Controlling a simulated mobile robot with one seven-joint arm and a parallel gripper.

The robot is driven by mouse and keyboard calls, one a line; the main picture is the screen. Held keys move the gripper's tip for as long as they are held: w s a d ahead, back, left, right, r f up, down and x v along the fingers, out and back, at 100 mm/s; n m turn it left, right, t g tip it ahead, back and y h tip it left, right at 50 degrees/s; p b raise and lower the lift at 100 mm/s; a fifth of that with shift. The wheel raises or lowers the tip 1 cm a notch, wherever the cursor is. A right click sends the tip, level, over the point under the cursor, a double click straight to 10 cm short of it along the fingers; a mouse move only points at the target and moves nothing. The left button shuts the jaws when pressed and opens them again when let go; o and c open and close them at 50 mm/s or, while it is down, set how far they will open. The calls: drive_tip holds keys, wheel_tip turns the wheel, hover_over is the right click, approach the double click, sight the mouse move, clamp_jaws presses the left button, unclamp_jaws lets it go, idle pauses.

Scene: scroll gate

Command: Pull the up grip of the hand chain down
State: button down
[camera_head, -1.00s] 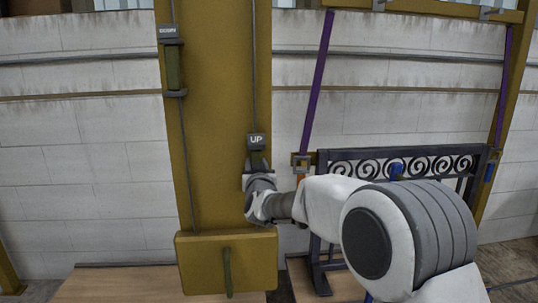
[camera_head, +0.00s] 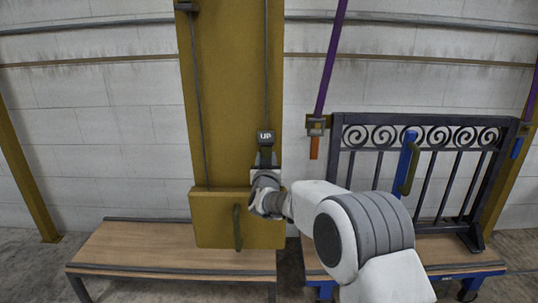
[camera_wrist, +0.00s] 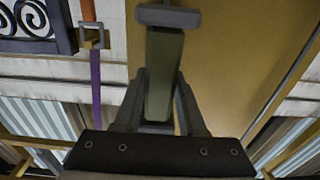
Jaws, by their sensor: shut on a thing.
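The up grip (camera_head: 266,158) is an olive-green handle under a dark block marked "UP" (camera_head: 265,136), on a thin chain (camera_head: 266,70) in front of the yellow column. My gripper (camera_head: 264,178) is closed around its lower part, hiding it in the head view. In the wrist view the green grip (camera_wrist: 164,75) stands between my two fingers (camera_wrist: 160,100), with a grey crosspiece at its top. The other chain run (camera_head: 197,95) hangs to the left, with a dark block (camera_head: 186,5) at the picture's top edge.
A yellow box (camera_head: 218,222) with a green handle (camera_head: 237,228) is just below left of my gripper. A dark scroll gate (camera_head: 425,135) stands right, by a purple strap (camera_head: 330,60). A wooden bench (camera_head: 150,245) stands at lower left.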

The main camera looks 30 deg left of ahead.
drive_tip(key=shift+d+f, duration=0.15)
drive_tip(key=shift+f, duration=1.05)
drive_tip(key=c, duration=0.7)
unclamp_jaws()
drive_tip(key=shift+w+f, duration=0.2)
drive_tip(key=shift+o, duration=1.1)
drive_tip(key=shift+r, duration=0.15)
drive_tip(key=shift+s+r, duration=0.1)
drive_tip(key=shift+r, duration=0.15)
drive_tip(key=shift+s+r, duration=0.15)
drive_tip(key=shift+s, duration=0.3)
drive_tip(key=p+v, duration=0.3)
drive_tip(key=v, duration=1.3)
drive_tip(key=shift+d, duration=0.25)
